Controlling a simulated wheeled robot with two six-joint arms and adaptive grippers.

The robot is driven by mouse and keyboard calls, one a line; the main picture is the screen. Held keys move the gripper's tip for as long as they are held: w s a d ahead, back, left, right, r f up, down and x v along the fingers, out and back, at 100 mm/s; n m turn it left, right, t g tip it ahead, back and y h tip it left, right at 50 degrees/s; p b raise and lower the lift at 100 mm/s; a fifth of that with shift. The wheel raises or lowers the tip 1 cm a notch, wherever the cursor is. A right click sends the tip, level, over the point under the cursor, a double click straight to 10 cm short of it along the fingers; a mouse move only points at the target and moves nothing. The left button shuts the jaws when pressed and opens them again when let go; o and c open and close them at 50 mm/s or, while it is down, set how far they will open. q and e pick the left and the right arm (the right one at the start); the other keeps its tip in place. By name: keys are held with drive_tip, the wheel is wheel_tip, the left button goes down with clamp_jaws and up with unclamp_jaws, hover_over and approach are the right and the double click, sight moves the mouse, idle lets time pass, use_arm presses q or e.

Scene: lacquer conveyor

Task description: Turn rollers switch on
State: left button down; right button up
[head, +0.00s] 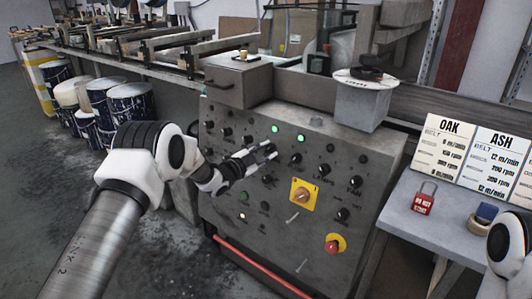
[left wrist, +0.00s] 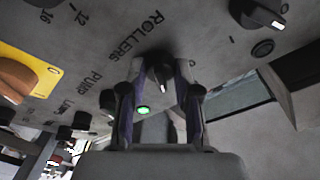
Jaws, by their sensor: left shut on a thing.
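The rollers switch (left wrist: 158,72) is a dark round knob with a light pointer mark, beside the word ROLLERS on the grey control panel (head: 220,190). My left gripper (head: 268,152) reaches the panel from the left. In the left wrist view its two fingers stand on either side of the knob, shut on it. In the head view the fingers hide most of this knob. A lit green lamp (left wrist: 143,110) shows near the fingers. My right gripper is out of view; only a white part of that arm shows at the right edge.
Other knobs surround the switch, with two green lamps (head: 287,132) lit above. A yellow-plated orange switch (head: 303,196) and a red emergency button (head: 334,245) sit lower right. A red padlock (head: 424,198) and OAK and ASH cards (head: 446,149) are on the right table.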

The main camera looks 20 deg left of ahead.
use_arm(q)
drive_tip(key=c, duration=0.8)
unclamp_jaws()
drive_tip(key=v, duration=1.2)
